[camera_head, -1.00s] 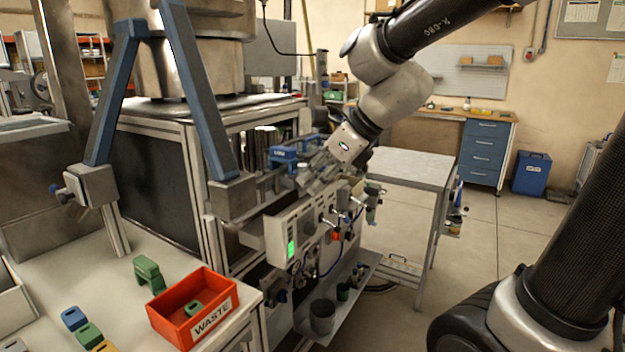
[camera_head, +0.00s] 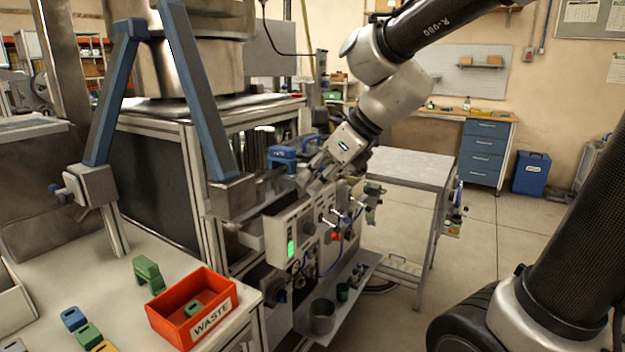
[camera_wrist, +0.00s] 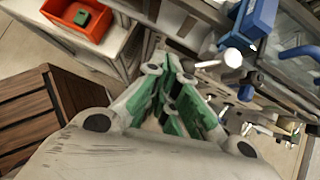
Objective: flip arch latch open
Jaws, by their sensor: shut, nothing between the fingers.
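The blue arch (camera_head: 203,95) stands over the machine, its legs ending in grey foot blocks. The left foot (camera_head: 93,186) carries a pale latch-like grip (camera_head: 72,184) with a blue tip. No latch can be made out clearly on the right foot (camera_head: 232,194). My gripper (camera_head: 311,182) is right of that foot, beside a blue block (camera_head: 283,157) above the control panel. In the wrist view my gripper (camera_wrist: 173,88) is shut and empty, its green-padded fingers together. A silver round-ended part (camera_wrist: 232,57) lies right of the fingers, near a blue part (camera_wrist: 258,18); whether it is the latch I cannot tell.
A panel (camera_head: 293,232) with a green light, levers and hoses lies below my gripper. A red waste bin (camera_head: 168,317) and coloured blocks are on the front-left table (camera_head: 98,262). A grey side table (camera_head: 412,166) stands behind right.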

